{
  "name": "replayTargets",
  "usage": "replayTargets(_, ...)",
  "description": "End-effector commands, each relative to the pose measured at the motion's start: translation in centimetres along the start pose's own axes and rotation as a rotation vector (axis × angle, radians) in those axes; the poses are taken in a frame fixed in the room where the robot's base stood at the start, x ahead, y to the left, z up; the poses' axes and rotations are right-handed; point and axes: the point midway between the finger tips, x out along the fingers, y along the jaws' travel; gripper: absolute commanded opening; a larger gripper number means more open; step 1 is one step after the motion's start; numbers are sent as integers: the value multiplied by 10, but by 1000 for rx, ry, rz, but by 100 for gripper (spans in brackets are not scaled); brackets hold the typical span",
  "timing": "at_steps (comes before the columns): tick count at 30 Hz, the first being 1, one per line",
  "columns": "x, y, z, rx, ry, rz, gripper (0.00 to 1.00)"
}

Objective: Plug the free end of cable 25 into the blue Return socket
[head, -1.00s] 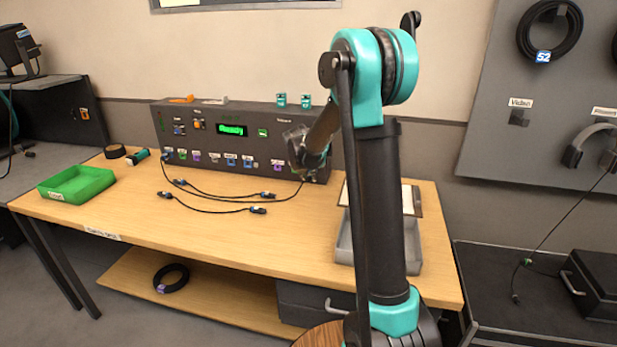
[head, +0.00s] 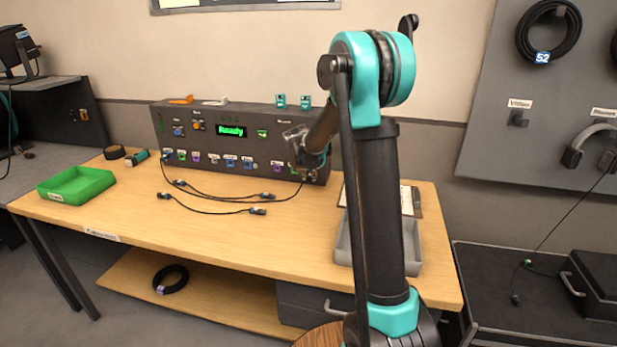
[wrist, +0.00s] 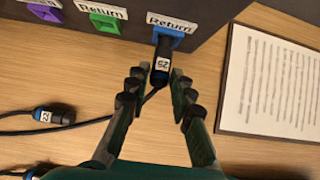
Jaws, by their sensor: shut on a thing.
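The plug of cable 25 (wrist: 161,67), black with a white "25" label, is between my gripper's fingertips (wrist: 155,84) in the wrist view. My gripper is shut on it. The plug's far end meets the blue Return socket (wrist: 172,26) on the dark panel. It looks lined up with the socket, but I cannot tell how deep it sits. Its black cable trails to the left from the plug's rear. In the head view my gripper (head: 306,172) is at the right end of the console's socket row, and it hides the plug and the blue socket there.
A green Return socket (wrist: 104,22) and a purple socket (wrist: 44,13) lie to the left. Another blue-ended plug (wrist: 53,116) lies on the table. A clipboard (wrist: 272,82) lies to the right. A green tray (head: 75,186) stands at the table's left.

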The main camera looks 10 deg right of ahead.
Motion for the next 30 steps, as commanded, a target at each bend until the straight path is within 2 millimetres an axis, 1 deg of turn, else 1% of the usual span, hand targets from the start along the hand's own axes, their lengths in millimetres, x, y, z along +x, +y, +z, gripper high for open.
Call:
replayTargets(11, 0, 0, 1, 0, 0, 0, 0)
replayTargets(30, 5, 0, 7, 0, 0, 0, 0)
